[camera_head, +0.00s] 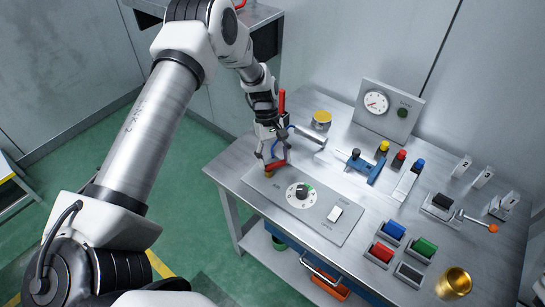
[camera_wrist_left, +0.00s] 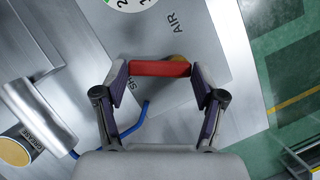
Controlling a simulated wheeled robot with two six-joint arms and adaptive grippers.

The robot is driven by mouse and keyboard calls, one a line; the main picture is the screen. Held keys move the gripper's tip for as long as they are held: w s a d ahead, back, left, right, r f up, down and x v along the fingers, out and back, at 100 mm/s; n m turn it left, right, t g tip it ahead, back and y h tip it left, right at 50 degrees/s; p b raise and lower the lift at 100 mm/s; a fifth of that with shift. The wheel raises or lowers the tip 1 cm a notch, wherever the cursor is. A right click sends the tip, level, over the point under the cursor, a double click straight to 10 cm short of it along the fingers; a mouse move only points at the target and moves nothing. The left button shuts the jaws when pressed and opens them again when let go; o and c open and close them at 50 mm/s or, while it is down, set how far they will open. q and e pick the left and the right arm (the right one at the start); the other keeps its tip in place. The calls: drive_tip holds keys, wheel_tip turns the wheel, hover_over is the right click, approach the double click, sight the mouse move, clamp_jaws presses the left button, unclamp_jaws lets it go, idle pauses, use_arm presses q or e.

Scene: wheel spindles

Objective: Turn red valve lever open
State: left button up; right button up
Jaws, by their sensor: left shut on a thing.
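The red valve lever (camera_head: 274,167) sits on a small brass stem (camera_head: 268,176) at the left end of a grey control panel (camera_head: 322,212). In the left wrist view the red lever (camera_wrist_left: 160,68) lies across the picture, between my two fingertips. My left gripper (camera_head: 271,160) is shut on the lever, one finger at each end. The lettering "AIR" and part of a word starting "SH" show on the panel beside it; the rest is covered by the lever and finger. My right gripper is out of view.
A dial (camera_head: 301,195) and a white rocker switch (camera_head: 334,214) sit on the same panel. Behind the gripper are a grey cylinder with a blue hose (camera_head: 307,136), an upright red handle (camera_head: 281,100) and a yellow-topped can (camera_head: 321,120).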

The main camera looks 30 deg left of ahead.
use_arm(q)
drive_tip(key=m, duration=0.2)
drive_tip(key=m+g+y, duration=0.1)
drive_tip(key=m, duration=0.1)
drive_tip(key=d+m, duration=0.1)
drive_tip(key=m, duration=0.1)
drive_tip(key=shift+s+d+g+y, duration=0.1)
drive_tip(key=shift+s+g+y, duration=0.3)
drive_tip(key=m, duration=0.2)
drive_tip(key=m+y, duration=0.1)
drive_tip(key=m, duration=0.1)
drive_tip(key=s+m+y+p, duration=0.1)
drive_tip(key=m, duration=0.1)
drive_tip(key=shift+d, duration=0.3)
drive_tip(key=o, duration=1.1)
drive_tip(key=shift+o, duration=0.2)
drive_tip(key=shift+w, duration=0.1)
drive_tip(key=v, duration=1.2)
